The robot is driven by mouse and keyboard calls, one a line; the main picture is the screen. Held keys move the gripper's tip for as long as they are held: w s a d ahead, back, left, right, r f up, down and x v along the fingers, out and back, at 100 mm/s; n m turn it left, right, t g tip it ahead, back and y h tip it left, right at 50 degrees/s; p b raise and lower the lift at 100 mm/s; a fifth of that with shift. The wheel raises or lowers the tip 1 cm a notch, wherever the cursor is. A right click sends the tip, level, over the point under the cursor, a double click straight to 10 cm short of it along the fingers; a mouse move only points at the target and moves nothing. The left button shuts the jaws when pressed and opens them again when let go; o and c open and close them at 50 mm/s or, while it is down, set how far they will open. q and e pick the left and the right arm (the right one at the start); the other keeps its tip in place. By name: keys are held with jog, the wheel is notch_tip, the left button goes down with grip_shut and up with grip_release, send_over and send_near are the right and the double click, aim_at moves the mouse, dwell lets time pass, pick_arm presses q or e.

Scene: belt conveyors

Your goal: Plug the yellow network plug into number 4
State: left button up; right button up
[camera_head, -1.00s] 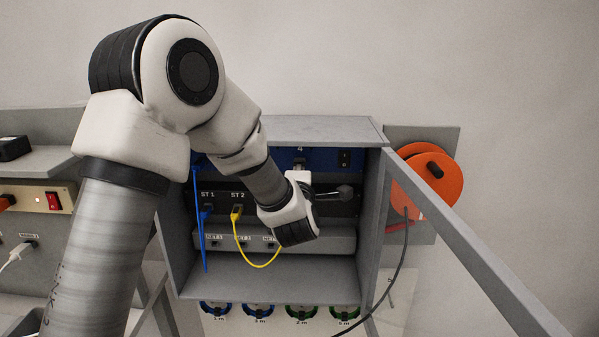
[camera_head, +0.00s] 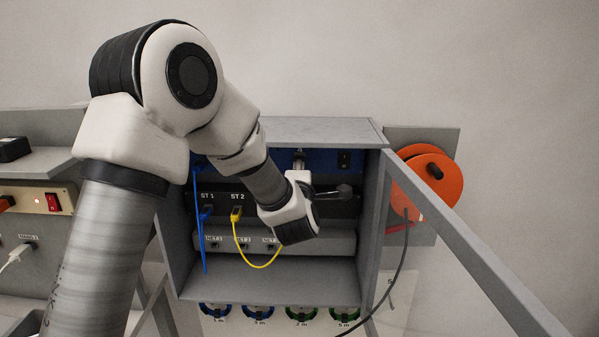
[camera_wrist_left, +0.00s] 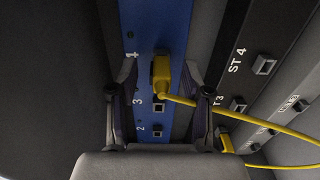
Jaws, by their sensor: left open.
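The yellow plug (camera_wrist_left: 160,72) is in the left wrist view, against the blue panel (camera_wrist_left: 155,22), beside the label at the upper end that is partly readable as 4. It sits in line with the ports marked 3 (camera_wrist_left: 158,107) and 2 (camera_wrist_left: 157,130); the port behind it is hidden, so its depth cannot be judged. My left gripper (camera_wrist_left: 161,82) is open, one finger on each side of the plug, with gaps visible. In the head view, my left gripper (camera_head: 319,176) is at the upper cabinet. The yellow cable (camera_head: 265,266) runs from ST 2 (camera_head: 237,212). My right gripper is not in view.
The grey cabinet (camera_head: 275,280) encloses the panels, with its door (camera_head: 470,245) open at right. A blue cable (camera_head: 197,225) hangs at left. The NET ports (camera_head: 243,246) lie below the ST row. An orange reel (camera_head: 440,192) is on the right.

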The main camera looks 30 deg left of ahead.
pick_arm(q)
jog(key=v, duration=1.2)
